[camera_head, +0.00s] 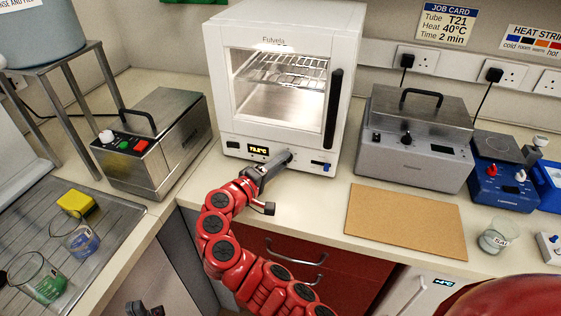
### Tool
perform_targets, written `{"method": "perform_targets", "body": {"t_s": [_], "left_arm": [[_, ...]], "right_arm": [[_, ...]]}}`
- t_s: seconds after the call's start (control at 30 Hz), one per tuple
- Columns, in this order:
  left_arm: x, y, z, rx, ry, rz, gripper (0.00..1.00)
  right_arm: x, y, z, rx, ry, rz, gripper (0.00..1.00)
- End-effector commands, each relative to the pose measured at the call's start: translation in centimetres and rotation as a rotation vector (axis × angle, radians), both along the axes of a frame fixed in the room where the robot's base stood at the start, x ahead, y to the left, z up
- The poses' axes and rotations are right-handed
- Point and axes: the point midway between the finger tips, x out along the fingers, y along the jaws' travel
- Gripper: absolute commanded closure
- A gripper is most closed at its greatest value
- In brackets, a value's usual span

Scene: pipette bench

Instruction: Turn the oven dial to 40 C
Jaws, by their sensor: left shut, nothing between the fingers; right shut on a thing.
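The white oven (345,65) stands at the back centre with its glass door closed and wire racks inside. Its small lit display (258,150) shows a reading in °C that looks like the low seventies, too small to read surely. My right gripper (284,159) reaches to the oven's lower front panel and is shut on the dial there. The fingers hide most of the dial, so its pointer cannot be read. My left gripper (145,308) shows only in part at the bottom edge, shut and empty, far from the oven.
A steel bath with knobs (150,150) stands left of the oven, another steel bath (415,140) right of it. A brown board (405,220) lies in front, with a beaker (497,236) beside it. Beakers stand on the left drainer.

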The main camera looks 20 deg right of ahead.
Motion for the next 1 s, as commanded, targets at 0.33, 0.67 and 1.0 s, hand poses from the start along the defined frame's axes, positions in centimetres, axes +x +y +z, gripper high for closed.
{"method": "perform_targets", "body": {"t_s": [0.33,0.67,1.0], "left_arm": [[0.01,0.0,0.33,0.0,0.0,0.0,1.0],[0.0,0.0,0.39,0.0,0.0,0.0,1.0],[0.0,0.0,0.39,0.0,0.0,0.0,1.0]], "right_arm": [[0.05,0.01,-0.1,-0.145,0.096,0.002,1.0],[0.04,0.01,-0.1,-0.183,0.12,0.001,1.0],[0.04,0.0,-0.09,-0.183,0.12,0.001,0.59]]}}
